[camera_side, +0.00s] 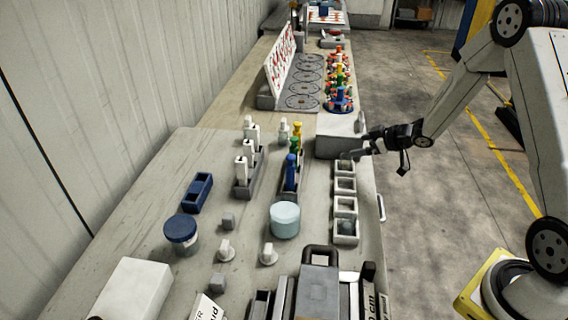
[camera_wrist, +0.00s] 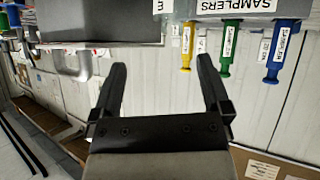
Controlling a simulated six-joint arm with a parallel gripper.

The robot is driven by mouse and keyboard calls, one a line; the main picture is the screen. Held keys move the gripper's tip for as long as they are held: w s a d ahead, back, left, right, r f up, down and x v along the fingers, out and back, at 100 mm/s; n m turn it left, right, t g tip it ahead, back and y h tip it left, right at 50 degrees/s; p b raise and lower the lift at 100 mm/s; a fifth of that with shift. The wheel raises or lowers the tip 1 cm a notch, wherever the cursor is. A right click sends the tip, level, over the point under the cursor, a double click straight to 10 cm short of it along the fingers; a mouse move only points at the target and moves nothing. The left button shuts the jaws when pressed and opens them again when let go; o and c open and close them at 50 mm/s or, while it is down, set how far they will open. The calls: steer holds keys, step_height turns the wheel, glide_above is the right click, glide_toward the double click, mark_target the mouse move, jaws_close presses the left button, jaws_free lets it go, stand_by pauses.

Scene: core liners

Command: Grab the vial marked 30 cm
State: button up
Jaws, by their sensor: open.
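No vial with a readable 30 cm mark shows. In the side view, several white upright pieces (camera_side: 241,172) stand in a grey rack, their marks too small to read. Blue (camera_side: 291,172), green (camera_side: 295,145) and yellow (camera_side: 297,129) pieces stand in a second rack. The wrist view shows yellow (camera_wrist: 187,46), green (camera_wrist: 227,50) and blue (camera_wrist: 281,52) pieces with blurred labels, beneath a "SAMPLERS" sign. My gripper (camera_side: 352,155) is by the white open boxes at the bench's right edge. Its fingers (camera_wrist: 160,72) are open and empty.
White open boxes (camera_side: 346,206) line the right edge, next to a grey block (camera_side: 335,146). A light-blue-lidded jar (camera_side: 285,218) and dark-blue-lidded jar (camera_side: 181,232) stand nearer. A partly hidden label ending in "cm" (camera_side: 383,306) is at the front.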

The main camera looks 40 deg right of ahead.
mark_target(349, 161)
steer(key=f+y, duration=0.1)
steer(key=s+d+f+n+y, duration=0.1)
steer(key=s+d+f+y, duration=0.1)
steer(key=y, duration=0.1)
steer(key=shift+d+f+n+t, duration=0.25)
steer(key=shift+f+n+t, duration=0.05)
steer(key=shift+f, duration=0.1)
steer(key=shift+s+d+f+y, duration=0.15)
steer(key=shift+s+f+y, duration=0.2)
steer(key=shift+s+y, duration=0.1)
steer(key=shift+x, duration=4)
steer(key=shift+s+r, duration=0.1)
steer(key=shift+s, duration=0.05)
jaws_close()
steer(key=shift+r, duration=0.15)
